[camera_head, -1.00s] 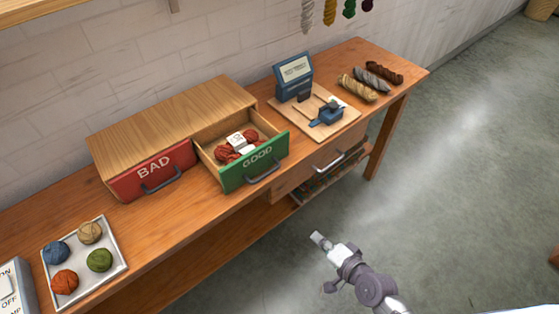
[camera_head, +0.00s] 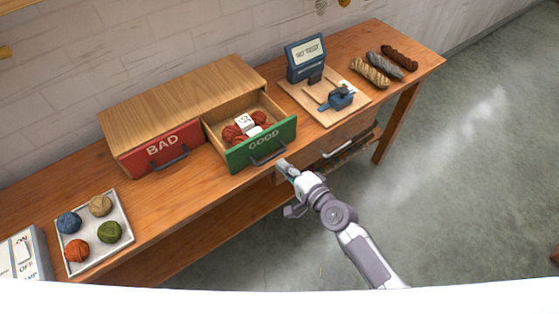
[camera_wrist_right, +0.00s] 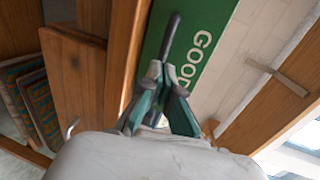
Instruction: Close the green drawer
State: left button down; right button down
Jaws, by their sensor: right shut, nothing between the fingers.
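The green drawer (camera_head: 240,156), marked GOOD, stands pulled out from the wooden cabinet on the bench. A red wool skein with a white label (camera_head: 244,127) lies inside it. The drawer's dark handle (camera_head: 268,155) is on its front. My right gripper (camera_head: 283,165) is shut and empty, close in front of the drawer front near the handle. In the right wrist view its fingertips (camera_wrist_right: 160,72) are at the lower end of the handle (camera_wrist_right: 170,36) against the green front (camera_wrist_right: 190,65); I cannot tell whether they touch. My left gripper is not in view.
The shut red drawer (camera_head: 158,152), marked BAD, is left of the green one. A tray (camera_head: 66,240) with several wool balls lies at left. A wooden board (camera_head: 300,95) with a blue device is at right, beside several twisted skeins (camera_head: 370,72). A bench drawer (camera_head: 318,148) is below.

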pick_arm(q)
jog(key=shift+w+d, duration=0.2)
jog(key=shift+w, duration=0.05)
pick_arm(e)
jog(key=shift+x, duration=1.15)
